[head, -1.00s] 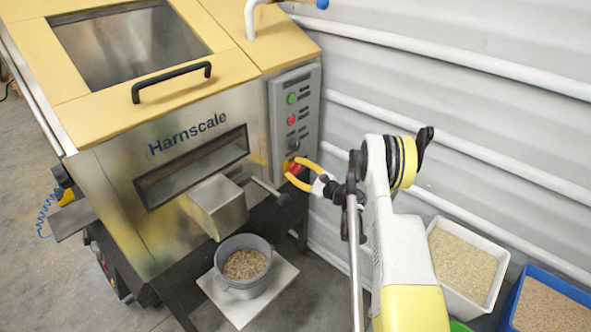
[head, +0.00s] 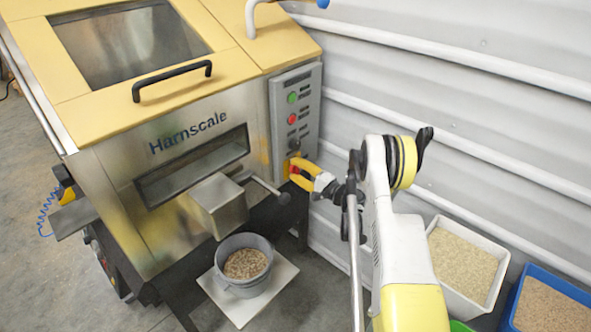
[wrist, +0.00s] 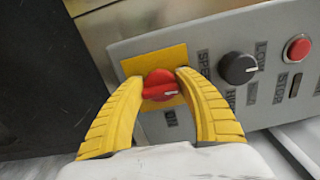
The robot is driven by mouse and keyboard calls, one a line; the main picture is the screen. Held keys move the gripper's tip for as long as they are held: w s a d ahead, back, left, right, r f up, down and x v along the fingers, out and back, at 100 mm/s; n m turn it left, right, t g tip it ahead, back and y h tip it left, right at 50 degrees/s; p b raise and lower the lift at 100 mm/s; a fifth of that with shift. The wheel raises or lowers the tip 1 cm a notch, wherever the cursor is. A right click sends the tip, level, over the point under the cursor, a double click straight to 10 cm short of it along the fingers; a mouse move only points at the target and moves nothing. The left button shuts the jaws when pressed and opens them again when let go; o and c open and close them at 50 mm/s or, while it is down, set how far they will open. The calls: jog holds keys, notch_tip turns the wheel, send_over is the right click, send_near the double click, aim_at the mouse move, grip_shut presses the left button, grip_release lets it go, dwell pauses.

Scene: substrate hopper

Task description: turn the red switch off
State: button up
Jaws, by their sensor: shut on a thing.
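The red switch (wrist: 158,84) is a round knob with a pale pointer mark, on a yellow plate (wrist: 176,53) at the low end of the grey control panel (wrist: 205,60). In the wrist view the pointer lies roughly sideways, toward the right of the picture. My gripper (wrist: 165,82) has its two yellow fingers closed on either side of the knob, with the tips against it. In the head view my gripper (head: 293,172) reaches the panel's bottom from the right and hides most of the switch.
A black knob (wrist: 238,68) and a red button (wrist: 297,49) sit beside the switch on the panel. A green button (head: 292,97) is higher up. A lever (head: 270,190) sticks out close below my gripper. A bucket (head: 243,284) stands below the spout.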

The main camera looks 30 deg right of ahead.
jog(key=shift+n, duration=0.5)
jog(key=o, duration=1.2)
jog(key=shift+m, duration=0.3)
